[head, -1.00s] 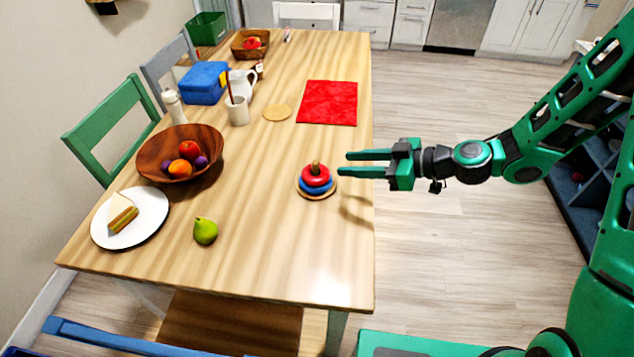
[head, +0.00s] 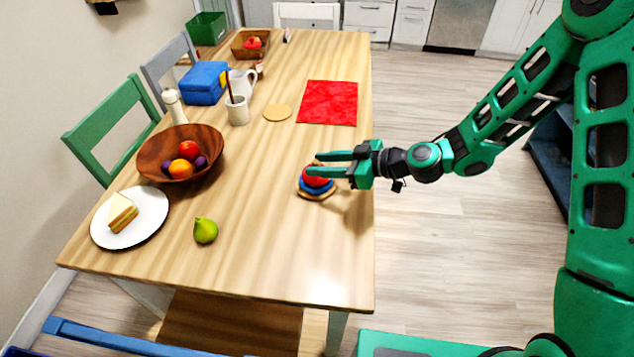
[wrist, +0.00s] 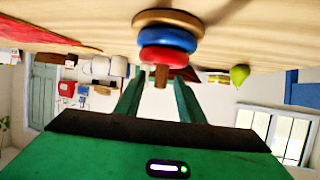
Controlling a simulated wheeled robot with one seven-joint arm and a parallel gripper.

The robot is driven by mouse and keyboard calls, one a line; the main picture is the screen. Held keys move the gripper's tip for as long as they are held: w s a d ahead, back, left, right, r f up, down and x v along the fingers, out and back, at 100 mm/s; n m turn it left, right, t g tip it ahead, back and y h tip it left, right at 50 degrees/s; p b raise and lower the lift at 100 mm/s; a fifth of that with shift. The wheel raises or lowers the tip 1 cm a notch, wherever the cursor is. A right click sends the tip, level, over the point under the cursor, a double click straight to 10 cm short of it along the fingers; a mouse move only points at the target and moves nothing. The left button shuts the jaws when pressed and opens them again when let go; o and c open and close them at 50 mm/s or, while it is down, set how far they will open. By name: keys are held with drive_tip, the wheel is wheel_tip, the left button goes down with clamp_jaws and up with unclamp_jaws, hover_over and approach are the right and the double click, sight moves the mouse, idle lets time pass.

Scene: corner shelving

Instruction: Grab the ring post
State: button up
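The ring post (head: 316,187) stands upright on the right side of the wooden table, with a tan base, a blue ring and a red ring. My gripper (head: 318,163) is open and reaches in from the right, its fingers level at the height of the post's top and partly hiding it in the head view. In the wrist view the ring post (wrist: 166,42) appears upside down, its wooden tip between the lines of my two fingers (wrist: 157,88). I cannot tell whether the fingers touch it.
A green pear (head: 205,230), a plate (head: 150,228) with a sandwich and a wooden fruit bowl (head: 150,145) are to the left. A red cloth (head: 328,103) and a tan disc (head: 277,112) lie behind. The table front between pear and right edge is clear.

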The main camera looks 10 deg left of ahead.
drive_tip(key=shift+c, duration=0.4)
clamp_jaws()
drive_tip(key=shift+r, duration=0.15)
